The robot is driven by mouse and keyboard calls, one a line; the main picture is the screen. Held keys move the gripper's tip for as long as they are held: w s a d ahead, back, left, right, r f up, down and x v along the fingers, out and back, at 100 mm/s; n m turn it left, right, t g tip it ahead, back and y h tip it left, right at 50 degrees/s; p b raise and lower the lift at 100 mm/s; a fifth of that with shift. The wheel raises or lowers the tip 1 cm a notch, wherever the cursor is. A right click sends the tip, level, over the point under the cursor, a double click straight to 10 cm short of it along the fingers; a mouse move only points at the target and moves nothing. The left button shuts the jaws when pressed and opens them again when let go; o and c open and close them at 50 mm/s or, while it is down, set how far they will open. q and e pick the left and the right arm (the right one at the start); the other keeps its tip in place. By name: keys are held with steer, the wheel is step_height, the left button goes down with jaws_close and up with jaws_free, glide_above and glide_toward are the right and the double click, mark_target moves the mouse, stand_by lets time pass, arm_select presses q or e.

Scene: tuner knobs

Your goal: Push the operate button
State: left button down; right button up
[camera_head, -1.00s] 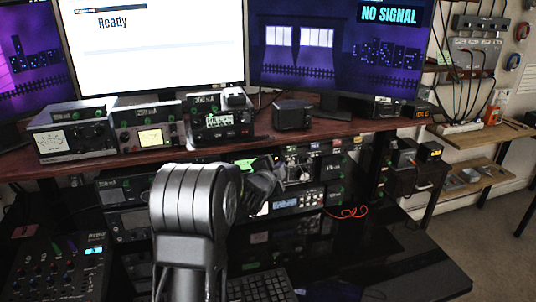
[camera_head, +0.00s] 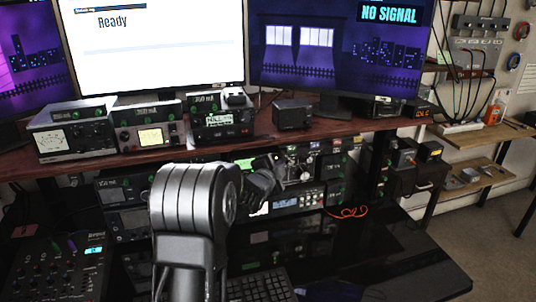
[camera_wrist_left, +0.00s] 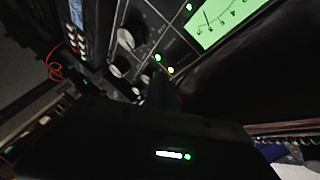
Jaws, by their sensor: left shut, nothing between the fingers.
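My left gripper (camera_head: 276,170) is shut and empty, in front of the stacked radio gear under the wooden shelf. In the left wrist view its dark fingers (camera_wrist_left: 163,88) reach to a black front panel (camera_wrist_left: 150,32) with several round knobs. I cannot tell whether the tips touch the panel. A lit green meter (camera_wrist_left: 222,18) is on the panel to the upper right. I cannot make out which control is the operate button; the fingers may hide it. My right gripper is not in view.
Radio units, one with a small text screen (camera_head: 219,120), stand on the wooden shelf (camera_head: 300,130) below the monitors. A keyboard (camera_head: 258,286) and a mixer (camera_head: 62,268) are on the black desk (camera_head: 400,262). A red cable (camera_head: 350,212) lies at the right of the gear.

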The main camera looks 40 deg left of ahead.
arm_select(q)
steer(key=shift+w+a, duration=0.2)
steer(key=shift+a, duration=0.1)
steer(key=shift+a, duration=0.1)
stand_by(0.4)
steer(key=shift+b, duration=0.35)
steer(key=shift+s+d, duration=0.3)
steer(key=shift+d, duration=0.2)
steer(key=s+d, duration=0.3)
steer(key=d, duration=0.2)
steer(key=shift+s, duration=0.25)
